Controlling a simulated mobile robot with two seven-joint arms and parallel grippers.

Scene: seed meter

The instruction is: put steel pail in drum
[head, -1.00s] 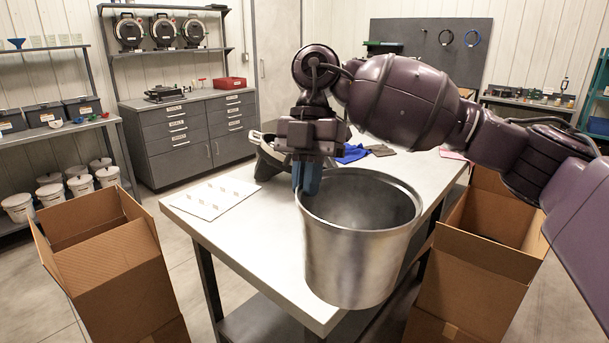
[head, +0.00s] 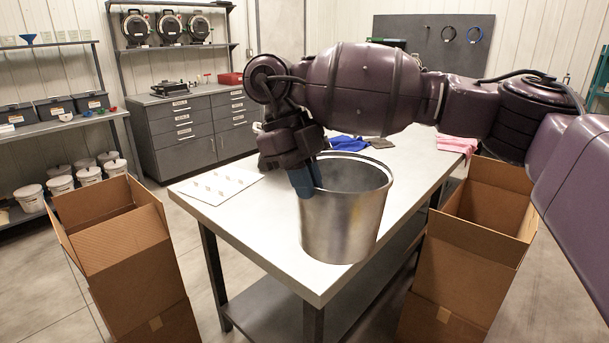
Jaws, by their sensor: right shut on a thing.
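The steel pail (head: 345,222) is a silver, open-topped bucket, upright or nearly so, in front of the table's near part. My right gripper (head: 305,180) is shut on the left side of its rim, its blue fingers pointing down. I cannot tell whether the pail's base touches the tabletop or hangs above it. I cannot make out a drum in this view. My left gripper is not in view.
The grey table (head: 225,206) carries a white sheet (head: 215,186), a blue cloth (head: 350,143) and a pink cloth (head: 455,145). Open cardboard boxes stand at left (head: 130,255) and right (head: 460,265). Floor shows left of the table.

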